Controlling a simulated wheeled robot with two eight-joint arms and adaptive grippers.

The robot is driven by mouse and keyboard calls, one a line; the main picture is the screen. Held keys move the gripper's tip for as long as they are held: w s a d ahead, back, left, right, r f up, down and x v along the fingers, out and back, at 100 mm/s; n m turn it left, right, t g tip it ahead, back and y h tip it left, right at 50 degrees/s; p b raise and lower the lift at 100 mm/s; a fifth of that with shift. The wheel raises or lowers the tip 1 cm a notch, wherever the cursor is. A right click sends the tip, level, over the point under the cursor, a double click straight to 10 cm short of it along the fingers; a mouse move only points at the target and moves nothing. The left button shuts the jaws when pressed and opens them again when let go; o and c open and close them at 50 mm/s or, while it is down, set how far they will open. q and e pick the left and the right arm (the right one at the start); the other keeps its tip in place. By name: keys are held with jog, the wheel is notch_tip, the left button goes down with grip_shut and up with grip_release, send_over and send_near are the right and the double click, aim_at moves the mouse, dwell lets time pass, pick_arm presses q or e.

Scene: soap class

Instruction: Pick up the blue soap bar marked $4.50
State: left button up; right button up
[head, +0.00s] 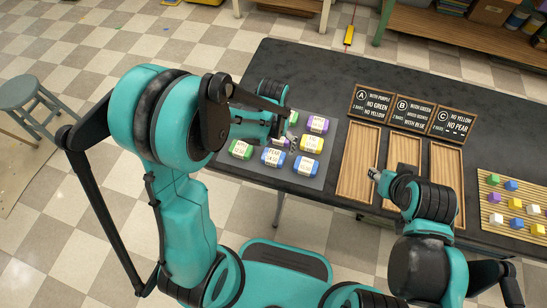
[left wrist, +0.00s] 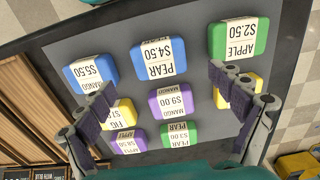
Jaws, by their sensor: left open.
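The blue soap bar marked PEAR $4.50 (left wrist: 153,60) lies on a dark grey mat (left wrist: 190,30), label upside down in the left wrist view. In the head view this bar (head: 272,157) is in the front row, between a green bar (head: 240,149) and another blue bar (head: 305,166). My left gripper (left wrist: 159,84) is open and empty above the soaps, its fingers on either side of the middle bars. In the head view my left gripper (head: 284,130) partly hides the rear bars. My right gripper (head: 376,174) is over the wooden trays; its jaws are too small to read.
Neighbouring bars are blue MANGO $5.50 (left wrist: 91,71) and green APPLE $2.50 (left wrist: 238,38), with small gaps. Purple, yellow and green bars lie behind. Wooden trays (head: 358,150) and signs (head: 412,112) stand right of the mat. A slatted board (head: 490,185) holds coloured blocks.

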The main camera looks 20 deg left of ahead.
aim_at(273, 156)
pick_arm(q)
notch_tip(273, 156, down, 6)
jog(key=b, duration=0.2)
jog(key=shift+r+b, duration=0.25)
jog(key=shift+b, duration=0.15)
jog(key=shift+s, duration=0.1)
jog(key=shift+c, duration=0.9)
jog(key=c, duration=1.1)
